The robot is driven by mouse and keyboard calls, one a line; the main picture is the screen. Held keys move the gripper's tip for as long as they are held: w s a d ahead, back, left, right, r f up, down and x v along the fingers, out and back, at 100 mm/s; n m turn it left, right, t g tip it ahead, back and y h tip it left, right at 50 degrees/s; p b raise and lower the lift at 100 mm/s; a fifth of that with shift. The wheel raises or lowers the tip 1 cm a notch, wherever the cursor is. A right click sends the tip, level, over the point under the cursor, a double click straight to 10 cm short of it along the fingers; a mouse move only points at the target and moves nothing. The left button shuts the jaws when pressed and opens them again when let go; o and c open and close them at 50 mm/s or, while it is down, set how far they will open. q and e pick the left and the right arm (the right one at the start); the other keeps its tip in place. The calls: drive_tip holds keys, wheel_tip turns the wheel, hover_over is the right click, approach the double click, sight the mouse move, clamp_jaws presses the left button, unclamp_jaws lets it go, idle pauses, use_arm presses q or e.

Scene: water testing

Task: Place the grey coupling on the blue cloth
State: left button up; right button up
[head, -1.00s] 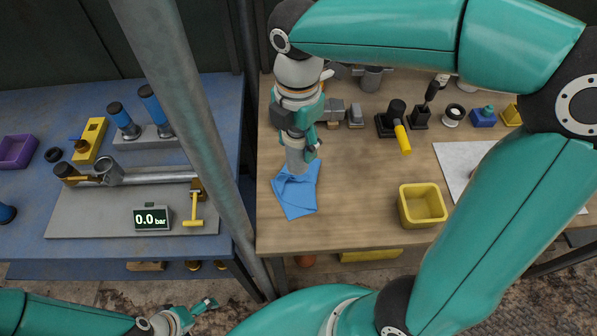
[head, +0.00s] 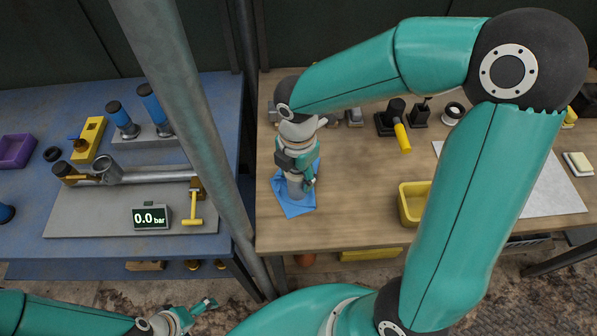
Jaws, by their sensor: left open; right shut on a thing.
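The blue cloth (head: 295,207) lies on the wooden table near its left edge. My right gripper (head: 300,180) is over the cloth, pointing down, and is shut on the grey coupling (head: 295,188). The coupling is upright and partly hidden by the gripper. Its lower end is at or just above the cloth; I cannot tell whether it touches. My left gripper (head: 207,304) is open and empty, low in front of the blue bench, away from the cloth.
A yellow bin (head: 412,205) stands to the right of the cloth, partly behind my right arm. A yellow-handled tool (head: 402,137) stands further back. A grey post (head: 190,110) rises between the table and the blue bench (head: 50,220). The table between cloth and bin is clear.

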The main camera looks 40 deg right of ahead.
drive_tip(key=shift+f, duration=0.35)
clamp_jaws()
drive_tip(key=shift+s+f+b, duration=0.1)
drive_tip(key=shift+f+b, duration=0.25)
drive_tip(key=shift+b, duration=0.15)
drive_tip(key=o, duration=1)
unclamp_jaws()
drive_tip(key=shift+s, duration=0.15)
drive_tip(key=shift+c, duration=0.2)
drive_tip(key=o, duration=0.4)
drive_tip(key=shift+w, duration=0.25)
drive_tip(key=shift+c, duration=0.2)
drive_tip(key=shift+s, duration=0.1)
drive_tip(key=shift+r, duration=0.1)
